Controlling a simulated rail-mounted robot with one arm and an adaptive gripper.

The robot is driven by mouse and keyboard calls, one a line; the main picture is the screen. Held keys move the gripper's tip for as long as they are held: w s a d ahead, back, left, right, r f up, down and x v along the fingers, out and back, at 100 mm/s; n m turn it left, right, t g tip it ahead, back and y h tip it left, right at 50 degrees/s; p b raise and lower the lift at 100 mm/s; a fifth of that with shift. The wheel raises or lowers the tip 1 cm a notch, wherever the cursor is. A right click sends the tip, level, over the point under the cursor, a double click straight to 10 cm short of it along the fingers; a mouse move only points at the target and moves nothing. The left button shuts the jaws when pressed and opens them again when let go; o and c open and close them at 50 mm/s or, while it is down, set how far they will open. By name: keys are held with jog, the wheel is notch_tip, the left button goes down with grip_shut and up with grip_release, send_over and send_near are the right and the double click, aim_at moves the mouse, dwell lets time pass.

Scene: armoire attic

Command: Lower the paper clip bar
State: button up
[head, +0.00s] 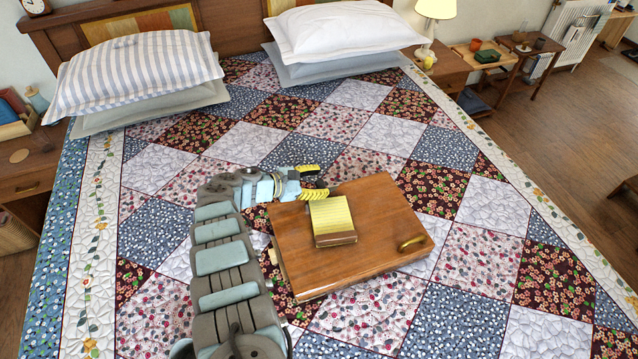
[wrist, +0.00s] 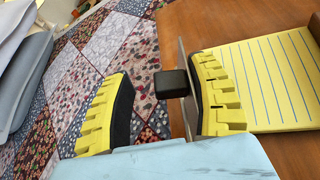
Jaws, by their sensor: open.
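A wooden lap desk (head: 378,215) lies on the bed with a yellow lined notepad (head: 331,213) on top. In the wrist view, a thin grey metal bar (wrist: 186,100), seen nearly edge-on, stands raised by the notepad (wrist: 270,80). A black block-like knob (wrist: 172,83) sticks out from it. This bar looks like the paper clip bar; I cannot make it out in the head view. My gripper (head: 317,181) is open at the desk's far left edge. In the wrist view its ribbed yellow fingers (wrist: 163,103) stand either side of the knob. The right finger is close to the bar; contact is unclear.
A brass handle (head: 411,243) sits at the desk's right side. The patchwork quilt (head: 468,270) around the desk is clear. Striped pillows (head: 140,78) and white pillows (head: 340,30) lie at the headboard, with a lamp (head: 433,30) to the right.

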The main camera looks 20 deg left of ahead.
jog(key=shift+f+b, duration=0.15)
jog(key=shift+b, duration=0.3)
jog(key=shift+a+f+b, duration=0.1)
jog(key=shift+b, duration=0.3)
jog(key=shift+w+n+b, duration=0.1)
jog(key=shift+n+b, duration=0.2)
jog(key=shift+b, duration=0.3)
jog(key=shift+a+g+h+b, duration=0.1)
jog(key=shift+g+h+b, duration=0.3)
jog(key=shift+b, duration=0.35)
jog(key=shift+a+r, duration=0.15)
jog(key=shift+r, duration=0.1)
jog(key=shift+p+v, duration=0.55)
jog(key=shift+v, duration=0.55)
jog(key=b+v, duration=0.1)
jog(key=v, duration=1.3)
jog(key=shift+s+a+r, duration=0.15)
jog(key=shift+s+a, duration=0.05)
jog(key=shift+s, duration=0.15)
